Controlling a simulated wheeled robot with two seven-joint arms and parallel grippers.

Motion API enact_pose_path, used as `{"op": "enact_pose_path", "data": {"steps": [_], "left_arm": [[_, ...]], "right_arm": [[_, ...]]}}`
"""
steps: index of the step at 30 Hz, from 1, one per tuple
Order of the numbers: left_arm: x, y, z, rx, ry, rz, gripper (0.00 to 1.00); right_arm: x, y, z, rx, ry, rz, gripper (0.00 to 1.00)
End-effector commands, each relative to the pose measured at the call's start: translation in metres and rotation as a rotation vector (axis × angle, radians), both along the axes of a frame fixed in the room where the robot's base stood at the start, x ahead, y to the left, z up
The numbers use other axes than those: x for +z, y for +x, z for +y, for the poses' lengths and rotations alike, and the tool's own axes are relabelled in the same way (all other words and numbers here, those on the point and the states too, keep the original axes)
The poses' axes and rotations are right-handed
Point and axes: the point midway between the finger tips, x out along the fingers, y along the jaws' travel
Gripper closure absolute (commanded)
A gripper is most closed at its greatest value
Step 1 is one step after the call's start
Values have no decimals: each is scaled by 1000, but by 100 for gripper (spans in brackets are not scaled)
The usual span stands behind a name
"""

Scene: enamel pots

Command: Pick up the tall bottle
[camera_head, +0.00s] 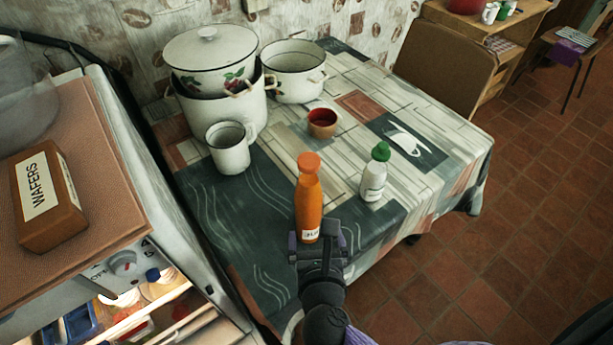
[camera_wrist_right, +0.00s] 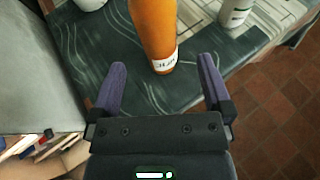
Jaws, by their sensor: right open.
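The tall bottle (camera_head: 308,203) is orange with an orange cap and a white label low on its side. It stands upright on the table near the front edge. In the right wrist view the bottle (camera_wrist_right: 155,30) rises between and beyond the fingertips, its top cut off by the frame. My right gripper (camera_head: 318,240) is just in front of the bottle's base. In the wrist view the right gripper (camera_wrist_right: 162,78) is open, with purple finger pads apart and a gap between them and the bottle. My left gripper is not in view.
A white bottle with a green cap (camera_head: 374,178) stands to the right of the tall bottle. A white mug (camera_head: 228,150), a small red bowl (camera_head: 322,123) and enamel pots (camera_head: 295,72) stand farther back.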

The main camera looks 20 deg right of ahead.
Motion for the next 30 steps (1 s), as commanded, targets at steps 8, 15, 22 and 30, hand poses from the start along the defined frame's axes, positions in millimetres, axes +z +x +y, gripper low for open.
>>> {"op": "enact_pose_path", "data": {"steps": [8,15,22,30], "left_arm": [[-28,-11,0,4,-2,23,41],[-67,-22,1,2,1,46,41],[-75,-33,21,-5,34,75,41],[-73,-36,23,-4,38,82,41]], "right_arm": [[-19,34,-3,-9,19,0,0],[-35,74,-10,-8,21,-1,0],[-36,92,-14,-6,19,3,0],[-34,91,-14,-6,19,2,32]]}}
